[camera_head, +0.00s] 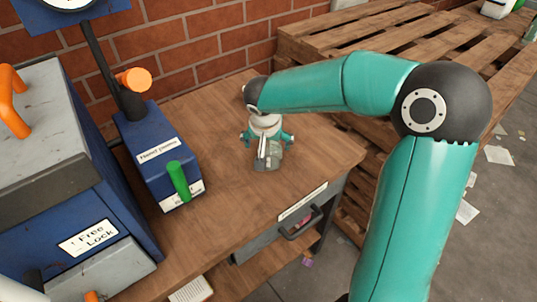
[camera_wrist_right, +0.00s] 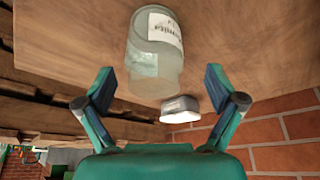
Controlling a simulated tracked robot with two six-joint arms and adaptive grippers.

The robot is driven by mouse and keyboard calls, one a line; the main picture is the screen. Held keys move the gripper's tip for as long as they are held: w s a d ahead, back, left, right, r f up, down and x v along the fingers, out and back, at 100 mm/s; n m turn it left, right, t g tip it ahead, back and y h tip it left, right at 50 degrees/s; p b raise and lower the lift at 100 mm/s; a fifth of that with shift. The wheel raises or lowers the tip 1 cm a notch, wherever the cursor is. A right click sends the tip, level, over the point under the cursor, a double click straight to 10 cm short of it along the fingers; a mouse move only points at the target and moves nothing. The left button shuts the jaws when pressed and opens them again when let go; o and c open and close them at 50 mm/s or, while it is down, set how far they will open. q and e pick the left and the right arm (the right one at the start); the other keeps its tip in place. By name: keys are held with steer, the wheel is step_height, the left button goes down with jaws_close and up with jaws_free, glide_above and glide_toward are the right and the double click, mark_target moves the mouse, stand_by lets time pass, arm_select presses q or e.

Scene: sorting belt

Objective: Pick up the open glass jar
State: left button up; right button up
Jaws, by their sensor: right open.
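The glass jar (camera_head: 266,160) stands on the wooden workbench, just below my right gripper (camera_head: 267,138) in the head view. In the right wrist view the same jar (camera_wrist_right: 152,66) is clear greenish glass with a white printed label. My right gripper (camera_wrist_right: 159,78) is open, with one finger on each side of the jar in that picture. The fingers look apart from the glass. My arm and gripper hide part of the jar in the head view. My left gripper is not in view.
A blue box with a green handle (camera_head: 179,180) stands left of the jar. A larger blue machine (camera_head: 60,160) is farther left. A small grey-and-white object (camera_wrist_right: 180,108) shows near the brick wall. Wooden pallets (camera_head: 400,40) lie at the right. The bench front (camera_head: 240,215) is clear.

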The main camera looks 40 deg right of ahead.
steer(key=x, duration=0.3)
steer(key=shift+s+d+f, duration=0.1)
steer(key=shift+d+f, duration=0.2)
steer(key=shift+d, duration=0.05)
steer(key=shift+d+f, duration=0.15)
steer(key=shift+f, duration=0.35)
steer(key=c, duration=1.3)
steer(key=shift+r, duration=0.1)
steer(key=shift+c, duration=0.2)
